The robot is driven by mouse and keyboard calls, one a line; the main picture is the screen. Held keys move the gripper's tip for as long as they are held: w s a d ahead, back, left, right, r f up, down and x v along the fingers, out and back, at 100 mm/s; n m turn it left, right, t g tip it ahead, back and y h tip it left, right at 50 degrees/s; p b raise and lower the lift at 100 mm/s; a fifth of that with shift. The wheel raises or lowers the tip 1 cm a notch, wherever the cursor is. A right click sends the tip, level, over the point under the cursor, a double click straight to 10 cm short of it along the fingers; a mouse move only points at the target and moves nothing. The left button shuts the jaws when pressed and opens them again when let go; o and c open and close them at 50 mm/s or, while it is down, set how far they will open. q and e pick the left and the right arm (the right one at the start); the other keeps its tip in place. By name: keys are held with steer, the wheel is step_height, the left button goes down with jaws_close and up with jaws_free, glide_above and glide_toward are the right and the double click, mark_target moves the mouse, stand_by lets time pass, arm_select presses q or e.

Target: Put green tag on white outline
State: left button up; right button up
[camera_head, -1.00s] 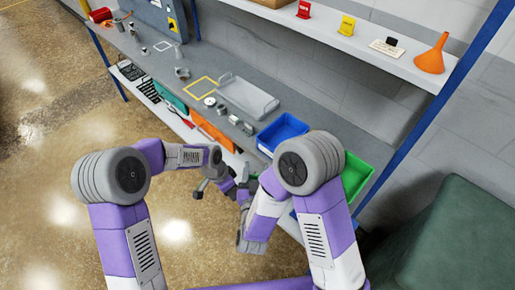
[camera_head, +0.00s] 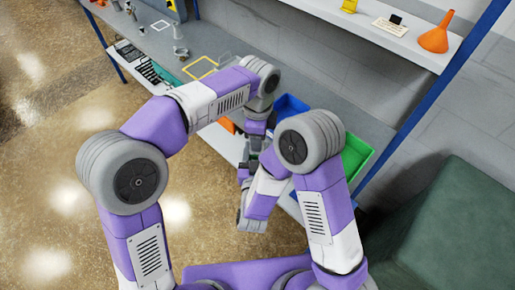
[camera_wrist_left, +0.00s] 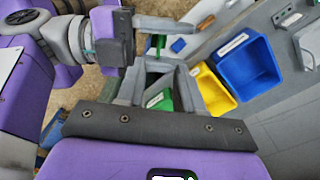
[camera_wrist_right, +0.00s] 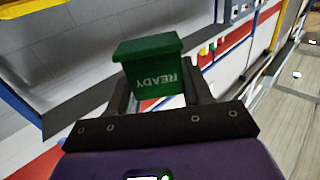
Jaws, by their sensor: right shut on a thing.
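The green tag (camera_wrist_right: 150,70), lettered READY, is held between the fingers of my right gripper (camera_wrist_right: 160,92) in the right wrist view. In the head view the right gripper is hard to make out beside my arm links. The white outline (camera_head: 160,25) is a small square on the grey bench at the upper left of the head view, well away from both grippers. My left gripper (camera_head: 244,172) points down in front of the bench. In the left wrist view its fingers (camera_wrist_left: 160,90) are apart, with no object clearly between them.
A yellow outline (camera_head: 201,68) lies on the bench, partly covered by my left arm. Blue (camera_wrist_left: 245,68) and yellow (camera_wrist_left: 211,92) bins stand on the bench, with a green bin (camera_head: 355,158) at its near end. An orange funnel (camera_head: 436,36) stands on the shelf.

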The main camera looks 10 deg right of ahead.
arm_select(q)
step_height(320, 180, down, 9)
steer(key=shift+r, duration=0.2)
jaws_close()
stand_by(0.3)
arm_select(e)
steer(key=o, duration=1.1)
